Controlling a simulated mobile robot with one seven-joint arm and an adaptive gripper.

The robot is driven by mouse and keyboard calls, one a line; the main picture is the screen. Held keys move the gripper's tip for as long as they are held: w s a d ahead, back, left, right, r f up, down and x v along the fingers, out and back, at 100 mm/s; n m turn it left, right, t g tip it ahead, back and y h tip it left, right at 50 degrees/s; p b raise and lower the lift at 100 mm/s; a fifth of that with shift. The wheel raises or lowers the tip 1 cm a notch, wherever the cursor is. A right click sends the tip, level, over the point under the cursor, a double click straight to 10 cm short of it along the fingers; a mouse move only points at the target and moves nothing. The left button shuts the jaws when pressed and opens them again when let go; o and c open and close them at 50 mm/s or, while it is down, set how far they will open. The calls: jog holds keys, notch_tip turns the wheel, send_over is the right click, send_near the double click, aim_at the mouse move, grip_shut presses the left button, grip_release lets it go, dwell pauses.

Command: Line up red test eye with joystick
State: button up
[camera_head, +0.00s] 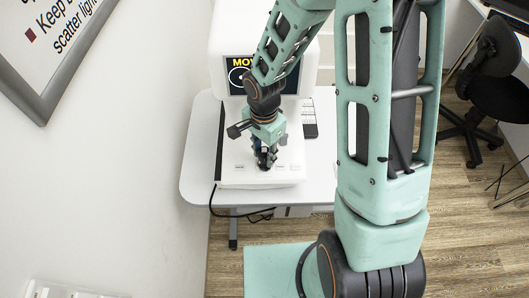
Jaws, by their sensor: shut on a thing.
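The eye test machine (232,172) is white and stands on a white table. Its screen (238,88) is dark with yellow lettering that starts "MO" and part of a white ring below it; my arm covers the rest. No red test eye shows in the visible part of the screen. My gripper (266,159) points down over the machine's flat base, shut on the dark joystick (265,165). The joystick is mostly hidden between the fingers, so its tilt cannot be told.
The white table (199,150) has free room left of the machine. A dark keypad-like object (310,125) lies to its right. A black cable (228,214) hangs at the front edge. A wall is at left, and a black office chair (497,90) stands at right.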

aim_at(255, 159)
jog(key=shift+w+a+b, duration=0.2)
jog(key=shift+w+a, duration=0.2)
jog(key=shift+a, duration=0.3)
jog(key=shift+w+a+b, duration=0.2)
jog(key=shift+w+a, duration=0.15)
jog(key=shift+a, duration=0.35)
jog(key=o, duration=1.2)
jog(key=shift+d, duration=0.1)
jog(key=shift+o, duration=0.2)
jog(key=shift+r, duration=0.15)
notch_tip(255, 159, up, 12)
